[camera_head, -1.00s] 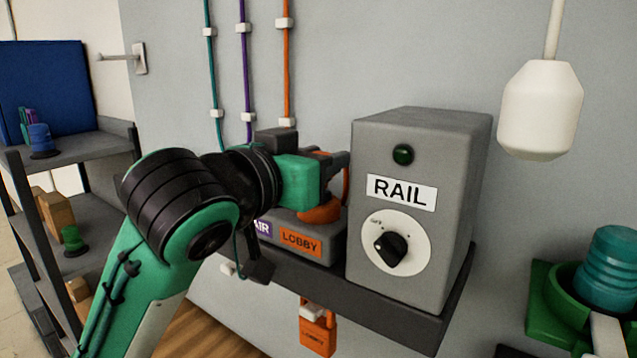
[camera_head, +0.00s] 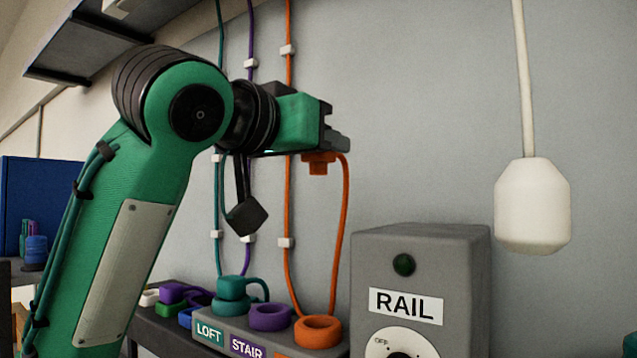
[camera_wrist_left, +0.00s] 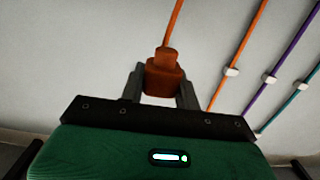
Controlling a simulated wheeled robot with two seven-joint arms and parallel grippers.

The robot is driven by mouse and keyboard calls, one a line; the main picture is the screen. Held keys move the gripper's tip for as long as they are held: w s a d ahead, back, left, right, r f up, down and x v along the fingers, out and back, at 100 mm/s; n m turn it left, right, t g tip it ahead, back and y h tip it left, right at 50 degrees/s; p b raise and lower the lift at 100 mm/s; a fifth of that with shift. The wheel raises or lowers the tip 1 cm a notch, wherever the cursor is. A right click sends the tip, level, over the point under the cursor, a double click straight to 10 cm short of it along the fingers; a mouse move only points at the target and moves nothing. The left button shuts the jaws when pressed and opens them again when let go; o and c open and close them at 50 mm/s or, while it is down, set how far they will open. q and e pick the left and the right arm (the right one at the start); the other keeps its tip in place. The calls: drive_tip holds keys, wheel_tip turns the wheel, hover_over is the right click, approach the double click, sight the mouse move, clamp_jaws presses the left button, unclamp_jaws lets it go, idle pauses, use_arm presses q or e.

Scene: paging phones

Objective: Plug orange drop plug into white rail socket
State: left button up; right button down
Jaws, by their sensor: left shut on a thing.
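My left gripper (camera_head: 333,143) is shut on the orange plug (camera_head: 319,163), holding it in the air above the phone box and left of the RAIL box. In the left wrist view, the plug (camera_wrist_left: 164,78) sits between the two fingers, with its orange cord running up. In the head view, the cord hangs down in a loop beside the wall. A small white piece (camera_head: 149,297) stands in the row at the far left of the shelf, possibly the white socket; its opening cannot be made out. My right gripper is not in view.
The LOFT/STAIR box (camera_head: 240,335) carries an empty orange ring (camera_head: 318,331), a purple ring (camera_head: 270,317) and a teal plug (camera_head: 231,287). The RAIL box (camera_head: 420,265) stands right of it. A white pendant (camera_head: 533,207) hangs at right. Wall space between is clear.

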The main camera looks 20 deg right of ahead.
use_arm(q)
drive_tip(key=shift+r, duration=0.4)
drive_tip(key=w+a+p, duration=0.3)
drive_tip(key=w+a, duration=0.9)
drive_tip(key=w, duration=0.4)
drive_tip(key=w+a+p, duration=0.3)
drive_tip(key=w+a, duration=1)
drive_tip(key=w, duration=0.3)
drive_tip(key=shift+w+a+p, duration=0.3)
drive_tip(key=shift+w, duration=0.05)
idle(1.1)
